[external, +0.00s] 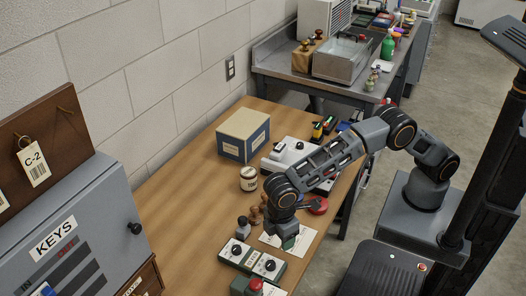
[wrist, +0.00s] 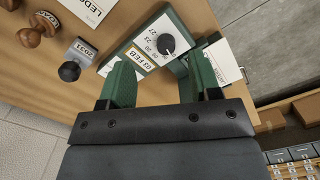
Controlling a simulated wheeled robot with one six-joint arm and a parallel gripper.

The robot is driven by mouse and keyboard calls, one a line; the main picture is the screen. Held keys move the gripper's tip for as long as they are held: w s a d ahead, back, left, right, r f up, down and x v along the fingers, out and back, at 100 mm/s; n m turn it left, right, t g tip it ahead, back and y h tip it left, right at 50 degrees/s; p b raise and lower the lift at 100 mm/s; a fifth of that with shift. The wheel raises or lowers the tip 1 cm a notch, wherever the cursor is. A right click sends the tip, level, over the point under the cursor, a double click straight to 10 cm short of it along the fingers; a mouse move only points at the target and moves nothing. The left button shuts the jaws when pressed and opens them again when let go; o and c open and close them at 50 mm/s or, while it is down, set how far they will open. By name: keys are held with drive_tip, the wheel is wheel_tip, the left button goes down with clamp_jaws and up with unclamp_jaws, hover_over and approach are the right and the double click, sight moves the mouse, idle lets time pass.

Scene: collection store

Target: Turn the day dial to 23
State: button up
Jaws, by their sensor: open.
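The dial unit (external: 252,258) is a dark green box on the wooden table, with two black knobs on white faces in the external view. In the wrist view, one black knob (wrist: 166,44) sits on a white face with printed numbers, including 20, 23 and 27. A label beside it reads 03 FEB. I cannot tell clearly where the knob points. My gripper (wrist: 158,72) is open, with green fingers apart and nothing between them, above the unit and short of this knob. The second knob is not seen in the wrist view. My gripper also shows in the external view (external: 289,240).
Stamps (external: 257,212) and a dark-knobbed stamp (wrist: 80,52) stand beside the unit. A green block with a red knob (external: 255,285) is in front. A box (external: 243,135), a jar (external: 248,179) and a grey key cabinet (external: 75,235) are nearby. The left tabletop is clear.

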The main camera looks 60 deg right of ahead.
sight(270, 263)
drive_tip(key=w+a+r+n, duration=0.1)
drive_tip(key=w+a+r, duration=0.1)
drive_tip(key=a+r, duration=0.2)
drive_tip(key=f, duration=1.3)
drive_tip(key=shift+s+d+f+p, duration=0.25)
drive_tip(key=shift+d+f+p, duration=0.05)
drive_tip(key=shift+d+p, duration=0.05)
drive_tip(key=c, duration=0.9)
